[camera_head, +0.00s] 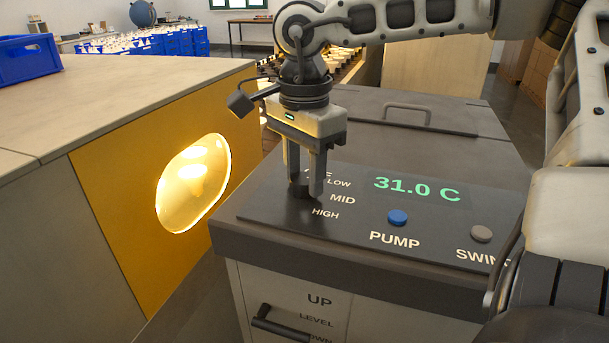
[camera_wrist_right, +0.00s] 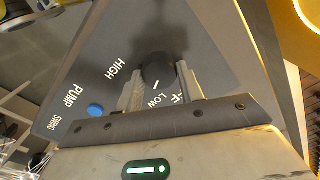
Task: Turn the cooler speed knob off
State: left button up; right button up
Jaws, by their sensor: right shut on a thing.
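The cooler (camera_head: 430,150) has a dark control panel with a black speed knob (camera_wrist_right: 158,68) at its left end. My right gripper (camera_head: 306,192) reaches straight down onto the panel and is shut on the knob, one finger on each side. In the right wrist view the fingers flank the knob, and its white pointer mark faces the LOW label. MID and HIGH show in the head view; the OFF label is partly hidden by the fingers. The display (camera_head: 417,189) reads 31.0 C. My left gripper is not in view.
A blue PUMP button (camera_head: 398,217) and a grey SWING button (camera_head: 481,234) sit right of the knob. A handle (camera_head: 280,324) marked UP, LEVEL and DOWN is on the front. A yellow panel (camera_head: 110,210) with a lit bulb window (camera_head: 194,184) stands left.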

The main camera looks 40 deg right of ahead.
aim_at(303, 177)
jog(key=n, duration=0.6)
jog(key=shift+w+b, duration=0.1)
jog(key=shift+b, duration=0.2)
jog(key=n, duration=0.6)
jog(key=shift+n, duration=0.4)
jog(key=o, duration=1)
notch_tip(303, 177, up, 16)
jog(key=shift+p, duration=0.4)
